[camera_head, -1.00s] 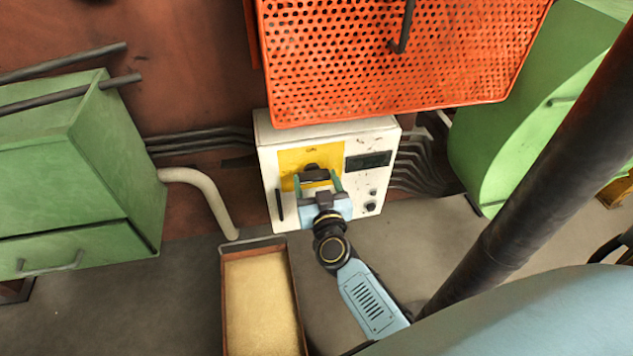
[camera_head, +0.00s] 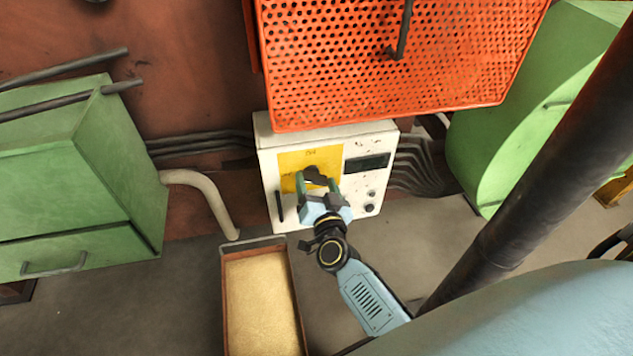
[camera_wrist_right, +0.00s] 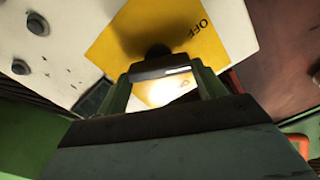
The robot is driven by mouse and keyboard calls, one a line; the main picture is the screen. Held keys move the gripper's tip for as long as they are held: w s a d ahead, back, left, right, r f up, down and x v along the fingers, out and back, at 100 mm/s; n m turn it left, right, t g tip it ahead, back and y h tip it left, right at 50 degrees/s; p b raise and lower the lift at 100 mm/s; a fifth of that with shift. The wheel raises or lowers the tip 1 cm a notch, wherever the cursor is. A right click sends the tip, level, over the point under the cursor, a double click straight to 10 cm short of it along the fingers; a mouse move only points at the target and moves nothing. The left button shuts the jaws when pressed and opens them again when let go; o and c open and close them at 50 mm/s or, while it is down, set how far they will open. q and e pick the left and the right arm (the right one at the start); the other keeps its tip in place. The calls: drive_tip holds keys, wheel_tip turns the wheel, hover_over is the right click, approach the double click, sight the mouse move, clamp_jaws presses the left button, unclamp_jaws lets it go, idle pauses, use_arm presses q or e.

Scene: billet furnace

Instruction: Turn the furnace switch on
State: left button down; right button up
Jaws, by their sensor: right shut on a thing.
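The furnace switch (camera_head: 314,174) is a dark knob on a yellow plate (camera_head: 325,156) on the front of the white control box (camera_head: 270,165). My right gripper (camera_head: 317,182) is shut on the switch, its green fingers on either side of it. The gripper and the dark handle look tilted in the head view. In the right wrist view, the switch (camera_wrist_right: 158,52) shows between the fingers against the yellow plate (camera_wrist_right: 185,25), which bears the word OFF. The gripper partly hides the switch. My left gripper is not in view.
An orange perforated panel (camera_head: 400,60) overhangs the control box. A green cabinet (camera_head: 75,190) stands left, and a green rounded housing (camera_head: 500,130) right. A tray with sand-coloured filling (camera_head: 228,300) lies below. Small knobs and a dark display (camera_head: 367,162) are right of the switch.

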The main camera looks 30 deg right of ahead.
drive_tip(key=m, duration=0.3)
drive_tip(key=shift+f+m, duration=0.1)
drive_tip(key=shift+m, duration=0.3)
drive_tip(key=m, duration=0.2)
drive_tip(key=shift+d+f+m, duration=0.1)
drive_tip(key=shift+m, duration=1.2)
drive_tip(key=shift+f+m, duration=0.1)
drive_tip(key=shift+m, duration=1)
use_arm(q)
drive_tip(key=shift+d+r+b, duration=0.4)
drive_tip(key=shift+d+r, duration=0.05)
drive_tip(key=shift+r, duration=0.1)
use_arm(e)
drive_tip(key=shift+m, duration=1)
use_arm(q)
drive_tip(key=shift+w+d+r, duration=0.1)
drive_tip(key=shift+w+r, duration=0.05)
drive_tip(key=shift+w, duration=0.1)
use_arm(e)
drive_tip(key=o, duration=1)
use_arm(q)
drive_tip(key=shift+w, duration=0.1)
